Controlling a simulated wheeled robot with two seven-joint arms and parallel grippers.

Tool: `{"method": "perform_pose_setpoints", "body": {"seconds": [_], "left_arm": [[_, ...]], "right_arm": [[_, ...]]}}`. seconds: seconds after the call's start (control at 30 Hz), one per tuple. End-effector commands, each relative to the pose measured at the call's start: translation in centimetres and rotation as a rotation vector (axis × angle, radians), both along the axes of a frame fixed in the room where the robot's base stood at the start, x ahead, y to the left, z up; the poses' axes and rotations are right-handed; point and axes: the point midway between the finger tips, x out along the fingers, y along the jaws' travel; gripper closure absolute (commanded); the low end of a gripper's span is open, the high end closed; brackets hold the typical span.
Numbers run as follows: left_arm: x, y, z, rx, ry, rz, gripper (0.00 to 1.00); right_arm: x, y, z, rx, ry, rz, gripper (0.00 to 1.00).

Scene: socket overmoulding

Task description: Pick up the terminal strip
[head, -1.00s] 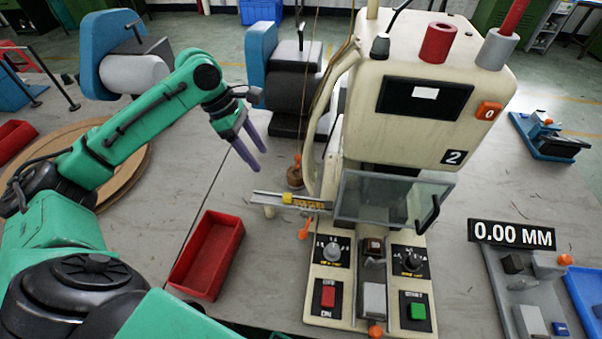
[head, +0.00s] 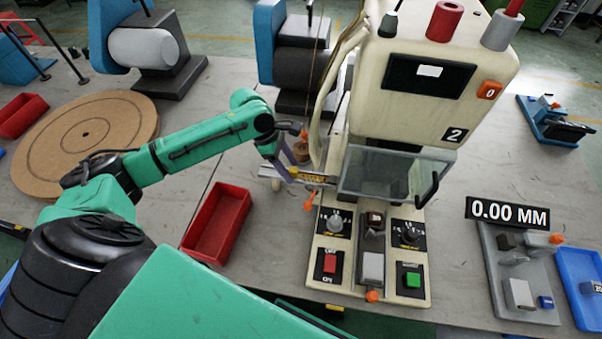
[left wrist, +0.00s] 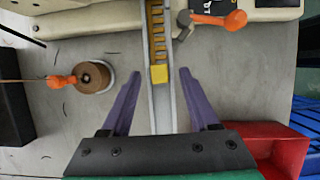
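The terminal strip (left wrist: 157,35) is a gold ladder-like strip lying in a grey feed rail (left wrist: 162,115), with a yellow block (left wrist: 159,74) at its near end. In the head view the rail (head: 272,170) sticks out to the left of the cream machine, and the strip (head: 312,179) is partly hidden by my gripper. My left gripper (left wrist: 161,75) is open, with one purple finger on each side of the rail. In the left wrist view its fingertips are level with the yellow block and apart from it. In the head view the left gripper (head: 296,172) is at the rail. My right gripper is not in view.
The cream machine (head: 425,100) with a clear guard (head: 385,174) stands right of the rail. An orange-handled lever (left wrist: 222,20) is close to the strip. A brown spool (left wrist: 92,77) stands left of the rail. A red bin (head: 217,224) sits in front.

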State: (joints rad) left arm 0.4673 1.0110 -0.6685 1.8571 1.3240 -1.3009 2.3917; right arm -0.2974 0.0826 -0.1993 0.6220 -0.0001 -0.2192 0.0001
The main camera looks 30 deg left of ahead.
Motion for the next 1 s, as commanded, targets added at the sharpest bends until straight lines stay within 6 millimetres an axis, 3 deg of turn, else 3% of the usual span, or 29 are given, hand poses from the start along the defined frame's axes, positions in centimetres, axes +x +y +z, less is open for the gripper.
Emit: {"method": "perform_pose_setpoints", "body": {"seconds": [0.03,0.13,0.17,0.57,0.83,1.0], "left_arm": [[0.0,0.0,0.0,0.0,0.0,0.0,0.54],[0.0,0.0,0.0,0.0,0.0,0.0,0.92],[0.0,0.0,0.0,0.0,0.0,0.0,1.0],[0.0,0.0,0.4,-0.001,-0.001,0.0,1.0],[0.1,0.0,3.4,-0.001,-0.003,0.0,1.0],[-0.8,3.2,3.2,0.004,0.002,0.005,1.0]], "right_arm": [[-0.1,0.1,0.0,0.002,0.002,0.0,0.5],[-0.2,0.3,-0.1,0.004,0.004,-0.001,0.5],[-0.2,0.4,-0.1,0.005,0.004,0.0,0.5],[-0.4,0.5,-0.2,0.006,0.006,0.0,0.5],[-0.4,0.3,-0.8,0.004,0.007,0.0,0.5],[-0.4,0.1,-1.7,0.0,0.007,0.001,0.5]]}}
